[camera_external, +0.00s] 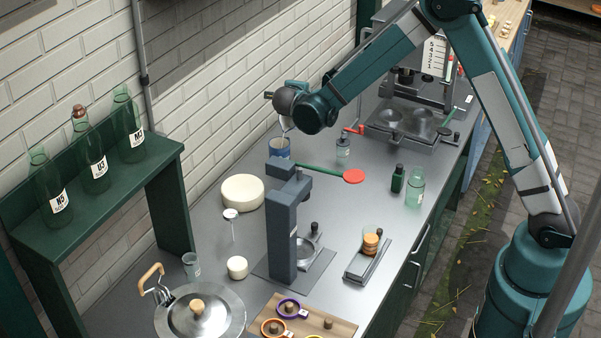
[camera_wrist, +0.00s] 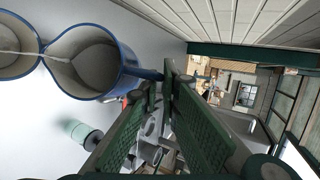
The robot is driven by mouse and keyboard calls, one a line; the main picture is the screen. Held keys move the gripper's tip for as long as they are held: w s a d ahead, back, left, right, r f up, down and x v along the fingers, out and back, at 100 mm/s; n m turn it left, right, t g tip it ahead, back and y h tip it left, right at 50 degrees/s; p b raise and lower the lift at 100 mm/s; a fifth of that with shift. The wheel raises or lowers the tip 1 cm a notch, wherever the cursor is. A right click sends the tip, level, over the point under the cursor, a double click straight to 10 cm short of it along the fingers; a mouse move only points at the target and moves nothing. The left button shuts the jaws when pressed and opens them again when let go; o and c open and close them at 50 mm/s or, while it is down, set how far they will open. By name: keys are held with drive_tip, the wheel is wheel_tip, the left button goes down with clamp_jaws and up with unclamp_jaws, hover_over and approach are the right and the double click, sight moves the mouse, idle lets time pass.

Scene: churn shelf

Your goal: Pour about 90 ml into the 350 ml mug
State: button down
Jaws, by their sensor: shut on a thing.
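A blue mug (camera_external: 279,148) stands on the grey counter (camera_external: 205,228) near the wall. My gripper (camera_wrist: 168,78) is shut on the handle of a blue jug (camera_wrist: 124,68), pale inside, and holds it tilted above the mug. In the wrist view the blue mug (camera_wrist: 36,72) is partly cut off at the left edge. A thin pale stream (camera_wrist: 22,53) runs from the jug's lip into the mug. In the external view my gripper (camera_external: 284,112) hides most of the jug. The level inside the mug is unclear.
A dark grey upright stand (camera_external: 283,225) and a white round block (camera_external: 242,191) are near the mug. A green shelf (camera_external: 165,152) with bottles stands left.

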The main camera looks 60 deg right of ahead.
drive_tip(key=shift+d, duration=0.1)
idle(0.3)
drive_tip(key=shift+s+d+f+y+p, duration=0.1)
drive_tip(key=shift+d+f+y+p, duration=0.15)
drive_tip(key=shift+p, duration=0.4)
drive_tip(key=shift+d+f+m+y+p, duration=0.3)
drive_tip(key=shift+d+f+y+p, duration=0.15)
drive_tip(key=shift+y+p, duration=0.25)
drive_tip(key=shift+s+d+f+y+p, duration=0.1)
drive_tip(key=shift+d+f+y+p, duration=0.3)
drive_tip(key=shift+f+y+p, duration=0.4)
drive_tip(key=shift+d+f, duration=0.1)
drive_tip(key=shift+f, duration=0.05)
drive_tip(key=shift+s+d+f+m+y+b, duration=0.1)
drive_tip(key=shift+d+f+m+y+b, duration=0.1)
drive_tip(key=shift+d+f+y+b, duration=0.3)
drive_tip(key=shift+s+d+f+m+y+b, duration=0.1)
drive_tip(key=shift+d+f+m+y+b, duration=0.2)
drive_tip(key=shift+f, duration=0.35)
drive_tip(key=shift+s+d+f+m+t+y+b, duration=0.2)
drive_tip(key=shift+d+f+m+y+b, duration=0.05)
drive_tip(key=shift+d+f+y+b, duration=0.95)
drive_tip(key=shift+s+d+f+m+t+y+b, duration=0.2)
drive_tip(key=shift+d+f+y+b, duration=0.8)
drive_tip(key=shift+f, duration=0.4)
drive_tip(key=shift+s+d+f+m+t+y+b, duration=0.15)
drive_tip(key=shift+d+f+m+t+y+b, duration=0.1)
drive_tip(key=shift+d+f+y+b, duration=0.85)
